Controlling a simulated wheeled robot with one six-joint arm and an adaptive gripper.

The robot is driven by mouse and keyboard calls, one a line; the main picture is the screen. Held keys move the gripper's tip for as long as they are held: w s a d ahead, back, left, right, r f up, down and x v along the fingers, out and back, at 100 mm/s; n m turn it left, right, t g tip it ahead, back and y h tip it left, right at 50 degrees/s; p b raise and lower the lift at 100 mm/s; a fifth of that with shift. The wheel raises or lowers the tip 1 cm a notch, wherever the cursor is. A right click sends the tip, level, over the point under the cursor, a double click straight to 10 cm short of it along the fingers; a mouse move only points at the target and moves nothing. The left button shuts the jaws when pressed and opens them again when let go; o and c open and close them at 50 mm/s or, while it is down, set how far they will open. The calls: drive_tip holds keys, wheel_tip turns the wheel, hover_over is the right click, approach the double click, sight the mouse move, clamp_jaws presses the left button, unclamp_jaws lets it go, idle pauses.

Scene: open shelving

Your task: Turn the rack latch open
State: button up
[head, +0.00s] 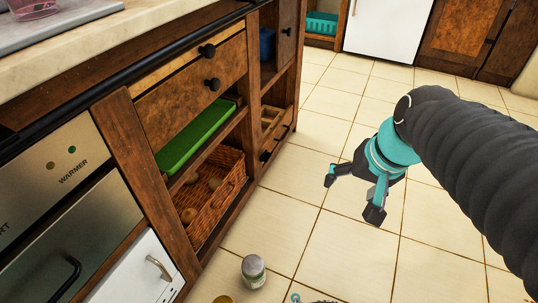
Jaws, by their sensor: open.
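My gripper (352,196) is open and empty over the tiled floor, to the right of the wooden shelving unit (140,160). Its dark fingers point down and left, with clear space between them and the unit. No part is plainly recognisable as a rack latch. A white door (130,282) at the bottom left has a small metal handle (159,268); I cannot tell whether this is the latch. My gripper is well away from it.
A green tray (195,138) and a wicker basket (213,195) sit on the shelves. A lidded jar (253,273) stands on the floor, with partly cut-off items beside it at the bottom edge. Black drawer knobs (212,84) stick out. The floor (330,105) behind my gripper is clear.

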sight(270, 157)
drive_tip(key=w+a+f+m+g+y+p, duration=0.1)
drive_tip(key=w+a+f+m+y, duration=0.25)
drive_tip(key=w, duration=0.55)
drive_tip(key=w+a+f+m+g+y, duration=0.1)
drive_tip(key=w+a+f+m+y, duration=0.15)
drive_tip(key=w+f, duration=0.45)
drive_tip(key=w+a+f+m+g+y+p, duration=0.1)
drive_tip(key=w+a+f+m+g+y, duration=0.2)
drive_tip(key=w, duration=0.8)
drive_tip(key=w+d+f+m+t+y, duration=0.1)
drive_tip(key=w+f+m+t+y, duration=0.2)
drive_tip(key=f, duration=0.5)
drive_tip(key=w+d+f+m+t+y+p, duration=0.1)
drive_tip(key=w+f+m+t, duration=0.1)
drive_tip(key=w+f+m, duration=0.45)
drive_tip(key=w+d+f+m+t+y, duration=0.1)
drive_tip(key=w+f+t+y, duration=0.15)
drive_tip(key=f, duration=0.65)
drive_tip(key=shift+h, duration=0.25)
drive_tip(key=x, duration=1.3)
drive_tip(key=shift+w+a+b, duration=0.3)
drive_tip(key=c, duration=1.2)
